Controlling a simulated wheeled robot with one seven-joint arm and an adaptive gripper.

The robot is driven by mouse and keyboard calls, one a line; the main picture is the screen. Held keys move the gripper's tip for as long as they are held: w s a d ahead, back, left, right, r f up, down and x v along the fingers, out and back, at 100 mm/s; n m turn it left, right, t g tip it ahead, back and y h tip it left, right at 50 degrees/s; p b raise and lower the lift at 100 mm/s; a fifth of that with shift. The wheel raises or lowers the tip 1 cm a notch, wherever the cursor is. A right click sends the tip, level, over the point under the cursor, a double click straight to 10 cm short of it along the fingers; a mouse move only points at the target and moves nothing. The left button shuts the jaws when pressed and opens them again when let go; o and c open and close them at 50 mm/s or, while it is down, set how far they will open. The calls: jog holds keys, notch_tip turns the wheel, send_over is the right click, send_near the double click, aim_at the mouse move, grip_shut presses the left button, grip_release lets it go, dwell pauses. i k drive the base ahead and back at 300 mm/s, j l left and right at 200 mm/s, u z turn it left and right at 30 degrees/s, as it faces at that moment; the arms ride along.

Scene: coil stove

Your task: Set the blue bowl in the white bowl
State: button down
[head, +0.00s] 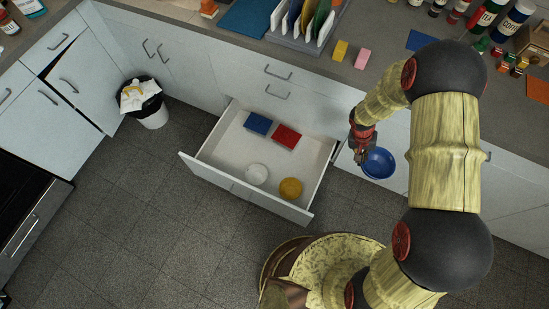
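The blue bowl (379,163) is in the air to the right of the open drawer, with its hollow side showing. My gripper (362,156) is at the bowl's left rim and appears shut on it; the fingertips are small and partly hidden. The white bowl (257,173) sits in the open drawer (222,157), near its front panel. My gripper is to the right of the white bowl and apart from it.
A yellow bowl (290,188) stands right of the white bowl. A blue box (258,123) and a red box (287,136) lie at the drawer's back. The drawer's left part is clear. A bin (148,106) stands on the floor. The counter above holds a dish rack and bottles.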

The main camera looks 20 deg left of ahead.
aim_at(256, 176)
jog(key=i+j+z, duration=0.1)
jog(key=j, duration=1.7)
jog(key=i+j+z, duration=0.1)
jog(key=j, duration=1.7)
